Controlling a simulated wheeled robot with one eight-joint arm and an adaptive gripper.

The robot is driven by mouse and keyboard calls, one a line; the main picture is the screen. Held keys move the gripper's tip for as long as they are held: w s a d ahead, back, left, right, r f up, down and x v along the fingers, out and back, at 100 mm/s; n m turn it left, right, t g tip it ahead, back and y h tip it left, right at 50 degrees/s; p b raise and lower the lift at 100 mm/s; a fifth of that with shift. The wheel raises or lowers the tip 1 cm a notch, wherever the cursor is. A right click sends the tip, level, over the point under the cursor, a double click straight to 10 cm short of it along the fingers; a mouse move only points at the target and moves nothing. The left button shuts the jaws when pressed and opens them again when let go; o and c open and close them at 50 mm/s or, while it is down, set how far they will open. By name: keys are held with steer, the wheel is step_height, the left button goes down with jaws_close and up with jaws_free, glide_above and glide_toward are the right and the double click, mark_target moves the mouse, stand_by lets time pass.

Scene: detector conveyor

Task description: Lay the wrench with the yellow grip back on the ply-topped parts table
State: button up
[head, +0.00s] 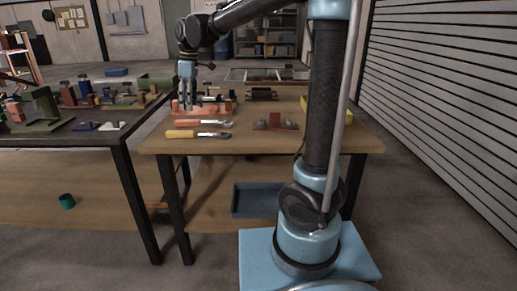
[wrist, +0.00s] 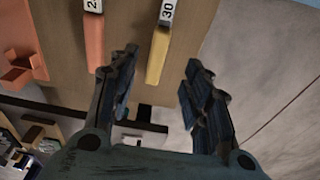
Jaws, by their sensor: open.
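The wrench with the yellow grip (head: 181,134) lies flat on the ply-topped parts table (head: 255,146), near its front left corner, with its steel head to the right. My gripper (head: 187,108) points down over the left part of the table. In the wrist view my gripper (wrist: 162,62) is open, with nothing between the fingers. I cannot tell its exact height above the grip.
An orange-grip wrench (head: 204,124) lies just behind the yellow one; its grip (wrist: 94,45) shows left in the wrist view. A red-brown fixture (head: 276,122) stands to the right. A dark-topped table (head: 60,136) with several parts stands left. A blue tray (head: 254,201) sits below.

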steer(key=s+d+f+m+t, duration=0.15)
steer(key=s+d+m, duration=0.25)
steer(key=d, duration=0.8)
steer(key=s+d+f+m, duration=0.3)
steer(key=s+d+m, duration=0.1)
steer(key=d, duration=0.7)
steer(key=s+d+f+m+h, duration=0.1)
steer(key=s+d+f+m, duration=0.7)
steer(key=s+d+f, duration=0.6)
steer(key=shift+s+f+m+h, duration=0.3)
steer(key=shift+s+f+m, duration=0.15)
steer(key=shift+s, duration=0.55)
steer(key=shift+t, duration=0.25)
steer(key=shift+f, duration=0.1)
steer(key=shift+w+f, duration=0.15)
steer(key=shift+w, duration=0.25)
